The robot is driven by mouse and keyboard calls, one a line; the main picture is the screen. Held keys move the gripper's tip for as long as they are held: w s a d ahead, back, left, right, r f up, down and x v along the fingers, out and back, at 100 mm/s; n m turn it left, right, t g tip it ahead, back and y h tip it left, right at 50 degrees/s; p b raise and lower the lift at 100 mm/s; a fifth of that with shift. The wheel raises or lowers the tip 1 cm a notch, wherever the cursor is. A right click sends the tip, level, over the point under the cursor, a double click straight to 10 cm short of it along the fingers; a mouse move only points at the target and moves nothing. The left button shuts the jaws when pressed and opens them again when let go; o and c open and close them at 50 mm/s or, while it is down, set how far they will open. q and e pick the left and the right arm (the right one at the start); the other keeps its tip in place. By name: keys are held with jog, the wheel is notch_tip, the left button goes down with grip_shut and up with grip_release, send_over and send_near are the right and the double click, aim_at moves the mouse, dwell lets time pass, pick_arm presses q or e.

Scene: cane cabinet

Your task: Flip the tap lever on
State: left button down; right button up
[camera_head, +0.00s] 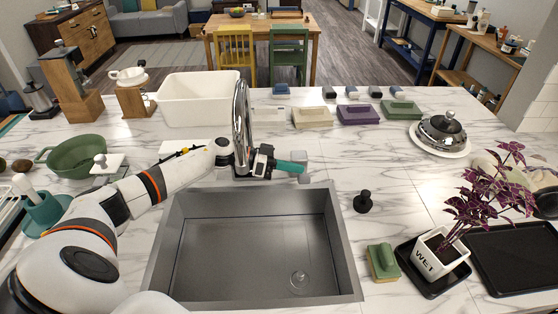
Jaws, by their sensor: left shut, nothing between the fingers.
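The chrome tap (240,112) rises behind the sink (250,186), its tall curved spout seen nearly edge-on. My left arm reaches in from the left across the counter. My left gripper (288,166) is at the foot of the tap, just behind the sink's back rim, and points right. Its black body and teal end show; it is shut with nothing held. The gripper and wrist cover the tap's base. I cannot make out the lever, or whether the gripper touches it. My right gripper is not in view.
A white tub (197,101) stands behind the wrist. A green bowl (79,156) is at left. A black stopper (362,202), a green sponge (383,262) and a potted purple plant (440,254) are right of the sink. The counter between the gripper and the stopper is mostly clear.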

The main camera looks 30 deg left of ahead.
pick_arm(q)
jog(key=shift+w+d, duration=0.15)
jog(key=shift+d, duration=0.05)
jog(key=shift+f, duration=0.1)
